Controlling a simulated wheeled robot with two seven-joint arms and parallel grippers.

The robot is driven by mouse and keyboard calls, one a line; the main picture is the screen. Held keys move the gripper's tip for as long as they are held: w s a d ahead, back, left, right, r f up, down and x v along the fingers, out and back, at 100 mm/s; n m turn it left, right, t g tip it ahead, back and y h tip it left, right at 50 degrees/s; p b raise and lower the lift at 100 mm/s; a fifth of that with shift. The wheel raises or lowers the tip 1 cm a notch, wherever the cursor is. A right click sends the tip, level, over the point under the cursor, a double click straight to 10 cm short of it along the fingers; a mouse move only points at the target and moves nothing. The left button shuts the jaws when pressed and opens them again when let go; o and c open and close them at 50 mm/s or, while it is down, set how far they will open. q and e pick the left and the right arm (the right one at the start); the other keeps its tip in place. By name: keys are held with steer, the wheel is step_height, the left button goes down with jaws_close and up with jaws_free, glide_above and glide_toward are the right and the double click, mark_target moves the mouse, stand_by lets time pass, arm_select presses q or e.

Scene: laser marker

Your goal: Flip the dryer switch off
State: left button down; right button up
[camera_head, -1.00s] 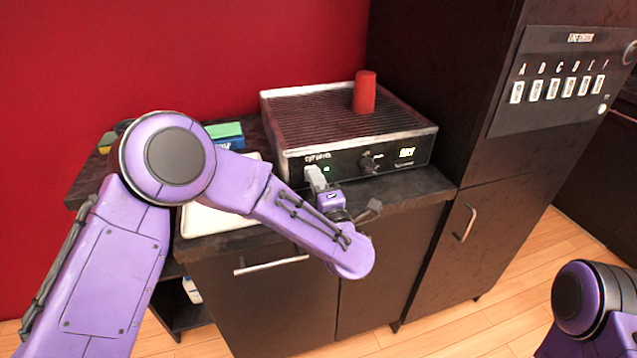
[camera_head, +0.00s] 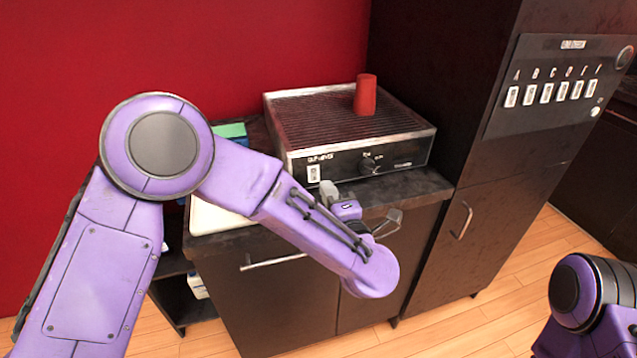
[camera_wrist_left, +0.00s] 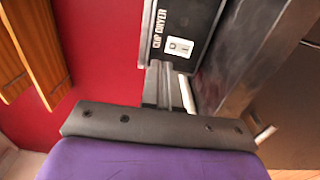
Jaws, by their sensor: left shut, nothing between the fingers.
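The cup dryer (camera_head: 340,163) is a dark box with a ribbed top on the counter. Its white rocker switch (camera_head: 313,173) is on the left of the front panel, and no green light or lit display shows beside it. The switch also shows in the left wrist view (camera_wrist_left: 180,46), just beyond my fingertips. My left gripper (camera_head: 327,188) is shut and empty, in front of and slightly below the panel, apart from the switch. My right gripper is out of view; only part of that arm shows at lower right.
A red cup (camera_head: 365,95) stands upside down on the dryer. A dial (camera_head: 369,165) is right of the switch. A white tray (camera_head: 212,218) lies left of the dryer, partly behind my arm. A tall dark cabinet (camera_head: 455,90) with a labelled switch panel (camera_head: 555,88) stands at right.

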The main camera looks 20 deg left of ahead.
arm_select(q)
steer(key=v, duration=0.6)
steer(key=shift+r+b, duration=0.35)
steer(key=shift+b, duration=0.1)
steer(key=shift+w, duration=0.15)
